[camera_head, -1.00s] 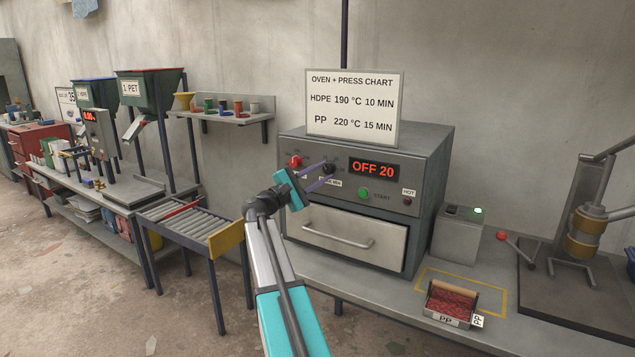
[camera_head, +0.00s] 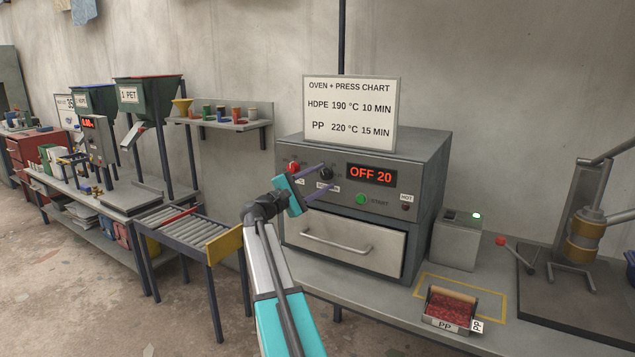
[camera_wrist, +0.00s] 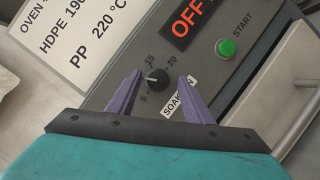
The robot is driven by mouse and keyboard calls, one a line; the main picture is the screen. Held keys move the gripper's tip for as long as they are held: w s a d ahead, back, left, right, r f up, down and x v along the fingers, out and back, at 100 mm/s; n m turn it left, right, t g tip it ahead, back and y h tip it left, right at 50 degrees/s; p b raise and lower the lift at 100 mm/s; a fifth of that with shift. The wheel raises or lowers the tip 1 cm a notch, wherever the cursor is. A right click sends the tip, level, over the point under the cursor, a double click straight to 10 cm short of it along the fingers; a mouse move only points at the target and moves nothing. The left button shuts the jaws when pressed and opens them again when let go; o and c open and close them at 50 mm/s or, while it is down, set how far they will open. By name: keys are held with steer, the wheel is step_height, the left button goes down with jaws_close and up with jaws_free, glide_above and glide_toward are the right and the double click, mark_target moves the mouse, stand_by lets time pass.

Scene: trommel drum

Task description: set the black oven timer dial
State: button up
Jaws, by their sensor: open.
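The black oven timer dial (camera_head: 325,173) is on the grey oven's front, right of a red knob. In the wrist view the dial (camera_wrist: 157,79) has a short white mark that seems to point left, between the 5 and the 15. A "SOAK MIN" label, partly hidden, is below it. My gripper (camera_wrist: 160,86) is open, with its purple fingers on either side of the dial; whether they touch it I cannot tell. In the head view my gripper (camera_head: 329,177) reaches toward the panel from the lower left.
The oven display (camera_head: 371,174) reads "OFF 20". A green START button (camera_head: 361,199) is right of the dial, and the shut drawer (camera_head: 345,241) is below. The chart (camera_head: 349,112) on top lists PP 220 °C, 15 MIN. A PP tray (camera_head: 449,312) is on the bench.

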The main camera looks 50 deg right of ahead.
steer(key=shift+a, duration=0.1)
steer(key=shift+w+a+f, duration=0.15)
steer(key=shift+w+a, duration=0.05)
steer(key=shift+a, duration=0.35)
steer(key=b+v, duration=0.2)
steer(key=v, duration=1)
steer(key=shift+a, duration=0.25)
steer(key=shift+s, duration=0.1)
